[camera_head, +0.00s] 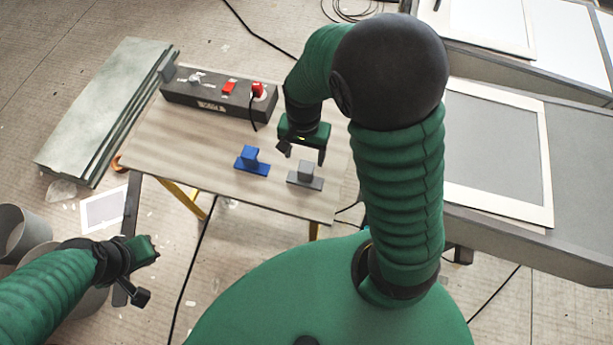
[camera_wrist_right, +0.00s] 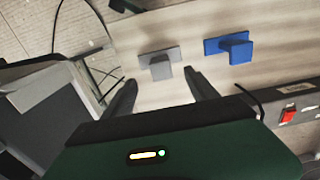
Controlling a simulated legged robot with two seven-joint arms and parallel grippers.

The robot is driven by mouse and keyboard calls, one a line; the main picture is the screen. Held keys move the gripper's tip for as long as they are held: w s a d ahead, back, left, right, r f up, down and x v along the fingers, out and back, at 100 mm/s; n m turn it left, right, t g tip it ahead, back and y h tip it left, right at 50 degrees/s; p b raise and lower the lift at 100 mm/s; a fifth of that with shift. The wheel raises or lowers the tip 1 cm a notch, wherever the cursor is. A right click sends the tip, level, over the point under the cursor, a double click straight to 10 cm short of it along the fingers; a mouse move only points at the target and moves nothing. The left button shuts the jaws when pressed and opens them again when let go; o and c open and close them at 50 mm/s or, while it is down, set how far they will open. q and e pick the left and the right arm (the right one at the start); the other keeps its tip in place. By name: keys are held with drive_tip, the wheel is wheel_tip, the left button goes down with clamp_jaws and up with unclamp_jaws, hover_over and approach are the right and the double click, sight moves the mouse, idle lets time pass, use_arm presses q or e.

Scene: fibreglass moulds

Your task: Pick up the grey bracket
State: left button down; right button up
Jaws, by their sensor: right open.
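The grey bracket (camera_head: 305,175) sits upright on the wooden table (camera_head: 180,140), near its front right part. In the right wrist view the grey bracket (camera_wrist_right: 160,65) shows just beyond the fingertips, roughly between them. My right gripper (camera_head: 304,156) is open and empty, above the table and a little behind the bracket; its fingers also show in the right wrist view (camera_wrist_right: 160,88). My left gripper (camera_head: 146,272) is off the table at the lower left, away from the bracket; I cannot tell its jaw opening.
A blue bracket (camera_head: 251,161) stands close to the left of the grey one. A dark power box (camera_head: 210,101) with red parts lies along the table's back edge.

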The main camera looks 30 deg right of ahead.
sight(305, 169)
drive_tip(key=f+b, duration=0.1)
drive_tip(key=f, duration=0.5)
drive_tip(key=shift+a+f, duration=0.1)
drive_tip(key=shift+a, duration=0.1)
drive_tip(key=shift+a+f, duration=0.1)
drive_tip(key=shift+f, duration=0.15)
drive_tip(key=f+b, duration=0.1)
drive_tip(key=f, duration=0.1)
drive_tip(key=d+f, duration=0.1)
drive_tip(key=f, duration=0.2)
drive_tip(key=shift+w+b, duration=0.1)
drive_tip(key=shift+b, duration=0.3)
drive_tip(key=shift+d+f, duration=0.1)
drive_tip(key=shift+a, duration=0.2)
drive_tip(key=c, duration=0.8)
clamp_jaws()
